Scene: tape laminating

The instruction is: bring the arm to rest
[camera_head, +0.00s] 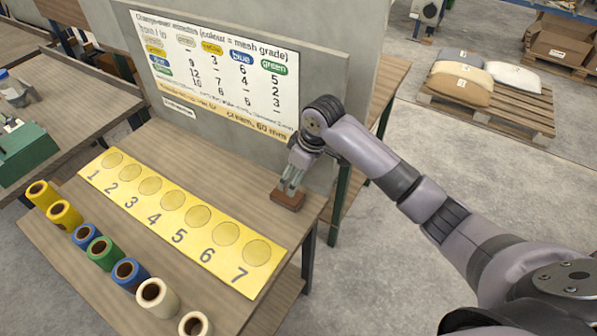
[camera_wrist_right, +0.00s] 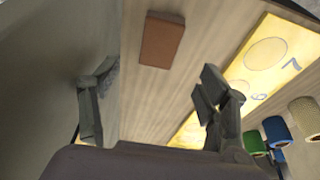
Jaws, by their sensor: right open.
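My right gripper (camera_head: 291,178) is over the right end of the wooden table (camera_head: 150,255), close above a small brown block (camera_head: 287,199). In the right wrist view its two fingers (camera_wrist_right: 150,100) are spread apart with nothing between them. The brown block (camera_wrist_right: 162,40) lies on the table beyond the fingertips, apart from them. My right arm reaches in from the lower right. My left gripper does not show in either view.
A yellow strip (camera_head: 180,215) with circles numbered 1 to 7 lies on the table. Several coloured rolls (camera_head: 103,252) line its front edge. A board with a printed chart (camera_head: 215,70) stands behind. A pallet of sacks (camera_head: 490,85) is on the floor at upper right.

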